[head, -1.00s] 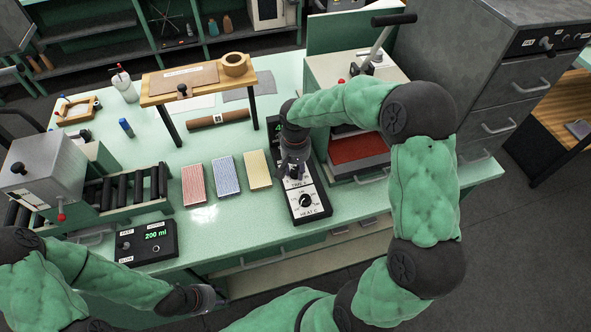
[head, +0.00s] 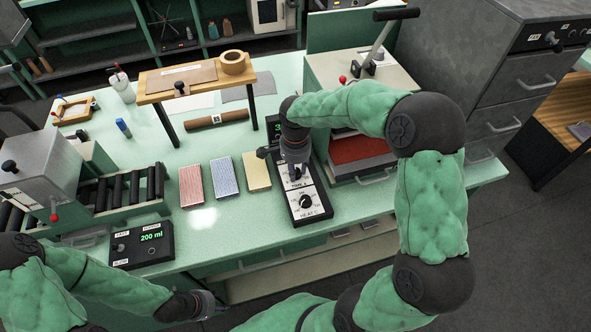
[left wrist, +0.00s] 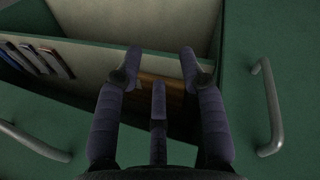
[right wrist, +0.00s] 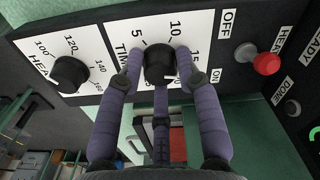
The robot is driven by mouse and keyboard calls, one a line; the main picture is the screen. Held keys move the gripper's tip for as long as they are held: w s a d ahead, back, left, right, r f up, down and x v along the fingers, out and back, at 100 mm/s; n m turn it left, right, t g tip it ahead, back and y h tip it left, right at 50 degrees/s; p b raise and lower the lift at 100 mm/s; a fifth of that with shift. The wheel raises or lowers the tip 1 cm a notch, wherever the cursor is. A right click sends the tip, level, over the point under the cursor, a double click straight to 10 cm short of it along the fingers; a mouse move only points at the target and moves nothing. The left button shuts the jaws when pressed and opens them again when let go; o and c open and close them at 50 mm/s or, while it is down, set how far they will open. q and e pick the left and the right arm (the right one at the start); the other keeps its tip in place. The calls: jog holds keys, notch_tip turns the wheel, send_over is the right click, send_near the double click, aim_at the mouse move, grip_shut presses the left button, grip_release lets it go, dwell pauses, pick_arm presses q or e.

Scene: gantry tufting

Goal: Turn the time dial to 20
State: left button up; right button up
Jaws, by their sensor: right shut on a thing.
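The time dial (right wrist: 158,66) is a black knob on a white plate marked 5, 10, 15 in the right wrist view. My right gripper (right wrist: 160,76) is shut around it, with fingers on both sides. A pale mark shows on the knob's lower right; the fingers hide the scale beyond 15, so I cannot tell the exact setting. In the head view my right gripper (head: 295,168) covers the dial on the black control box (head: 318,205). My left gripper (head: 207,303) is open and empty by the bench's front edge, over an open drawer (left wrist: 115,62) in the left wrist view.
The heat dial (right wrist: 70,73) sits beside the time dial; a red knob (right wrist: 266,63) and ON/OFF labels lie on the other side. The press (head: 355,150) stands close right of my right gripper. Striped cards (head: 224,176) lie to its left.

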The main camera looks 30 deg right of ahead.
jog(key=m, duration=0.4)
jog(key=shift+m+b, duration=0.3)
jog(key=shift+b, duration=0.1)
jog(key=m, duration=0.4)
jog(key=shift+m+b, duration=0.3)
jog(key=shift+b, duration=0.05)
jog(key=o, duration=1.1)
jog(key=shift+o, duration=0.2)
notch_tip(320, 180, up, 12)
